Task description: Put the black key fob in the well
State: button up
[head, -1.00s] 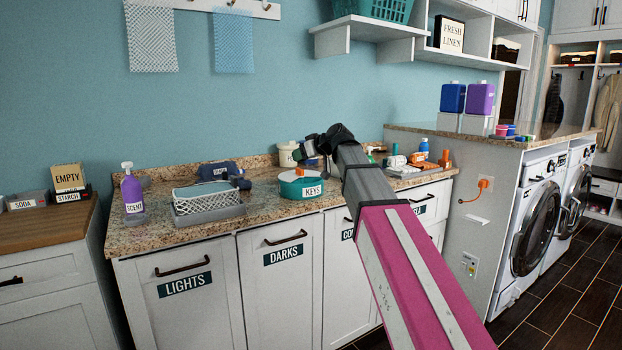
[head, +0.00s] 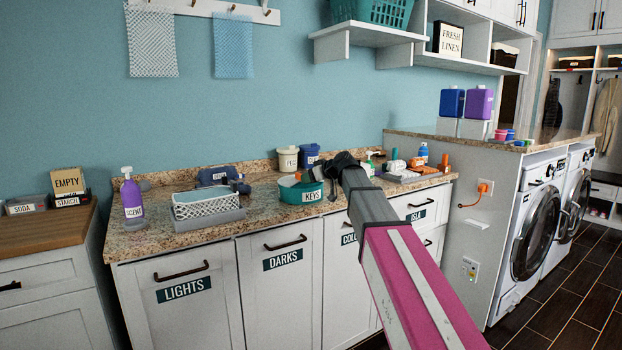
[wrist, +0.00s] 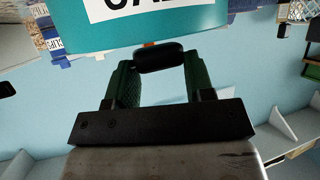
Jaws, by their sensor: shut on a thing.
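The black key fob (wrist: 160,57) is held between the green fingertips of my gripper (wrist: 158,66) in the wrist view. In the head view my gripper (head: 314,173) is down at the right side of the teal tub (head: 288,192) labelled KEYS, partly hidden by my own wrist. The fob cannot be made out there. An orange item (head: 298,176) shows at the tub's top. A teal surface with a white label (wrist: 150,10) fills the top of the wrist view, just beyond the fob. I cannot make out a well, and whether the fob touches anything is unclear.
A cream canister (head: 287,158) and a blue canister (head: 309,155) stand behind the tub. A tray (head: 412,177) with several bottles is to the right. The counter's front left (head: 150,240) is clear.

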jog(key=shift+f, duration=0.3)
jog(key=shift+f, duration=0.25)
jog(key=o, duration=0.9)
jog(key=shift+r, duration=0.2)
jog(key=v, duration=1.2)
jog(key=shift+r, duration=0.45)
